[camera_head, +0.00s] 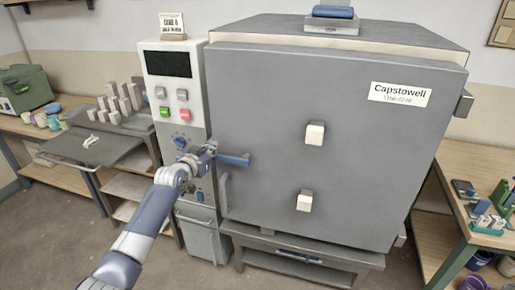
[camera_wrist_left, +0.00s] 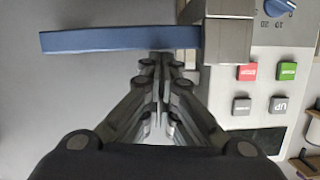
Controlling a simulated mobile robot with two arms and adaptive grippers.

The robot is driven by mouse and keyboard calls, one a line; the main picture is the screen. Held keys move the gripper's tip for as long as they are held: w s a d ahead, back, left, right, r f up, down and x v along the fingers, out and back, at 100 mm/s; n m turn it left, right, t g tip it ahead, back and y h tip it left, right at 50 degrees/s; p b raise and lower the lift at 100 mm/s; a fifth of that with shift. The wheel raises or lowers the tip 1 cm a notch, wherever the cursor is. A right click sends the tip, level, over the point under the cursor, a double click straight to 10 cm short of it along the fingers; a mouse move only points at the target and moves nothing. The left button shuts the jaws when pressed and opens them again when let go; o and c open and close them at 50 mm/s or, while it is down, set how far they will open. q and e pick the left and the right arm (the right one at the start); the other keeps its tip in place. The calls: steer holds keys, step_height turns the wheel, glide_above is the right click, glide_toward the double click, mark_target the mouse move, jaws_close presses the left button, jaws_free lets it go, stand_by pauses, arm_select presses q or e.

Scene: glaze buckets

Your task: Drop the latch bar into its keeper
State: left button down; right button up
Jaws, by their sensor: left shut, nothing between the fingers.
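The blue latch bar (camera_head: 235,160) lies about level at the left edge of the grey kiln door (camera_head: 260,110). In the left wrist view, the bar (camera_wrist_left: 110,40) runs from a grey metal block (camera_wrist_left: 228,42) beside the control panel out across the door. I cannot tell whether this block is the keeper or the bar's pivot. My left gripper (camera_head: 213,153) is at the block end of the bar. Its shut fingers (camera_wrist_left: 162,62) hold nothing, and their tips are at the bar's edge; contact is unclear. My right gripper is out of view.
The control panel (camera_head: 172,95) with buttons and knobs stands left of the door. Two pale plugs (camera_head: 314,133) stick out of the door. A shelf with grey blocks (camera_head: 120,103) is at left, and a workbench (camera_head: 470,160) at right.

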arm_select(q)
steer(key=shift+f, duration=0.15)
stand_by(0.3)
step_height(320, 180, up, 5)
steer(key=p, duration=0.4)
steer(key=b+v, duration=0.3)
steer(key=v, duration=0.7)
steer(key=shift+a+f, duration=0.15)
steer(key=shift+f, duration=0.25)
